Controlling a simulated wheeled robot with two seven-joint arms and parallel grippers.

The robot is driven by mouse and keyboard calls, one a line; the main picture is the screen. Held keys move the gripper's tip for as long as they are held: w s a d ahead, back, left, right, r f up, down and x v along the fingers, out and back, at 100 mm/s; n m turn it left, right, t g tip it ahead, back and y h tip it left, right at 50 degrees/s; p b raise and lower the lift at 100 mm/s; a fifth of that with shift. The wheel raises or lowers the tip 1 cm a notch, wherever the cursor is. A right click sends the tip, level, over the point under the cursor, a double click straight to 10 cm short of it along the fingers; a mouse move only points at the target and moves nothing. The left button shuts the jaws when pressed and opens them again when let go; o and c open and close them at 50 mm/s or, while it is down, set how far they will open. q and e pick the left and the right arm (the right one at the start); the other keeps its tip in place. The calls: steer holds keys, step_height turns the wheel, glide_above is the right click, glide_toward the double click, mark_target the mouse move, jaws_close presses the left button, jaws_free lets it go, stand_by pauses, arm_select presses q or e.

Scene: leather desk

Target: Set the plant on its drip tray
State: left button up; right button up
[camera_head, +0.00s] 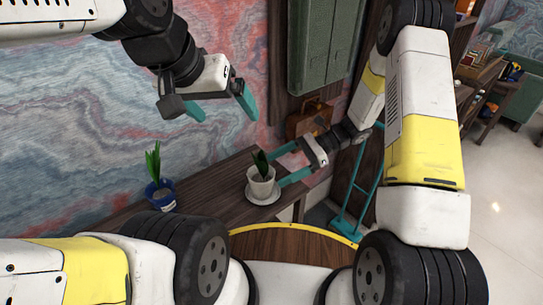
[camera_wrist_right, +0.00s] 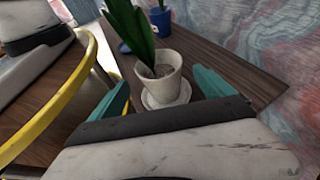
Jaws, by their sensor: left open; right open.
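A plant in a cream pot (camera_head: 261,184) stands upright over a round pale drip tray (camera_head: 263,198) on the wooden desk. In the right wrist view the pot (camera_wrist_right: 158,80) appears over the tray (camera_wrist_right: 150,101); I cannot tell if it is fully seated. My right gripper (camera_head: 279,166) is open, with its teal fingers reaching toward the pot from the right, one on each side. In the wrist view its fingers (camera_wrist_right: 160,92) are apart, with the pot ahead between them. My left gripper (camera_head: 222,104) is open and empty, raised above the desk at the upper left.
A second plant in a blue pot (camera_head: 160,196) stands at the desk's left; it also shows in the wrist view (camera_wrist_right: 160,20). A brown case (camera_head: 308,120) and a green cabinet (camera_head: 325,45) are behind. The desk (camera_head: 215,190) is clear between the plants.

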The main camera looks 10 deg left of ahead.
steer(key=v, duration=0.5)
steer(key=s+d+r+n+t+h, duration=0.3)
steer(key=s+d+r+n, duration=0.1)
steer(key=r, duration=0.4)
steer(key=s+d+r+n+t+h, duration=0.3)
steer(key=s+d+r+n+t, duration=0.1)
steer(key=s+r, duration=0.3)
steer(key=s+d+r+n+t+h, duration=0.4)
steer(key=s+d+r+n, duration=0.1)
steer(key=r, duration=0.5)
steer(key=shift+s+d+n, duration=0.2)
steer(key=shift+d+n, duration=0.15)
steer(key=shift+n, duration=0.15)
